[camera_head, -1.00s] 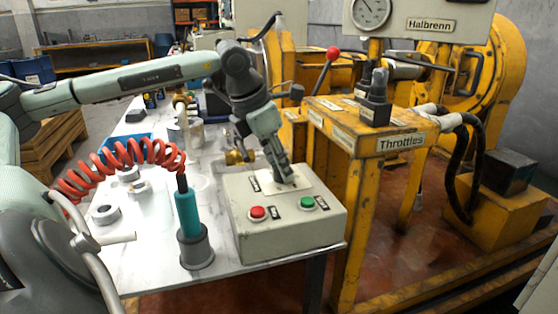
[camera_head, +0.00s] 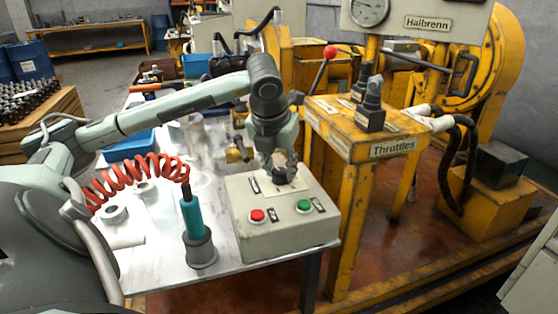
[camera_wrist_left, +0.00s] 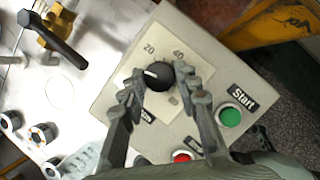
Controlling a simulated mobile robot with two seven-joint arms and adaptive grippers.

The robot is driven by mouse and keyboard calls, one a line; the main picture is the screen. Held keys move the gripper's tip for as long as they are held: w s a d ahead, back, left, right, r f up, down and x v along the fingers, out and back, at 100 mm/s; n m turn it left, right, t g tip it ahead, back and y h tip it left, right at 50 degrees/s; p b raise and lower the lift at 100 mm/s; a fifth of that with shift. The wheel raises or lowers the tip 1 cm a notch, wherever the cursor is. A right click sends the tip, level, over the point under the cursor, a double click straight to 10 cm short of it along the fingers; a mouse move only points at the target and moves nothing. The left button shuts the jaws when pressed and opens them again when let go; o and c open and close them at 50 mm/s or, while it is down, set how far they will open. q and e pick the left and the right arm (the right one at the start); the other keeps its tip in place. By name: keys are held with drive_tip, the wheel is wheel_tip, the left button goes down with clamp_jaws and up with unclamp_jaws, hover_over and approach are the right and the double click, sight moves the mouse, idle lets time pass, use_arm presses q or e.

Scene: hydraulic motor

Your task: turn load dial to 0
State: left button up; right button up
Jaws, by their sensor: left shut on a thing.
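The load dial (camera_wrist_left: 157,76) is a black round knob with a white pointer line, on a pale plate on the grey control box (camera_head: 285,230). In the left wrist view the pointer points left, below the printed 20; a 40 is printed at upper right. Other scale marks are hidden by the fingers. My left gripper (camera_head: 282,170) points down at the box top. In the left wrist view its two fingers (camera_wrist_left: 160,84) are on either side of the knob, shut on it. My right gripper is not in view.
A green Start button (camera_wrist_left: 230,117) and a red button (camera_wrist_left: 182,157) sit near the dial. A teal tool (camera_head: 193,218) in a grey holder, with a red coiled hose (camera_head: 130,172), stands left of the box. The yellow throttle stand (camera_head: 365,140) is at right.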

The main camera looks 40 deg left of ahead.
use_arm(q)
drive_tip(key=shift+d+n+g+y, duration=0.1)
drive_tip(key=shift+n+g+y, duration=0.25)
drive_tip(key=shift+n, duration=0.95)
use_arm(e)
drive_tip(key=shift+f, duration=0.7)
use_arm(q)
drive_tip(key=shift+n, duration=0.3)
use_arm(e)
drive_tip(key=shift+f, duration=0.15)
use_arm(q)
drive_tip(key=o, duration=1.2)
drive_tip(key=shift+c, duration=0.2)
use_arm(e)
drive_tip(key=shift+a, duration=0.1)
use_arm(q)
drive_tip(key=v, duration=1.2)
drive_tip(key=shift+w+d, duration=0.1)
drive_tip(key=shift+d, duration=0.05)
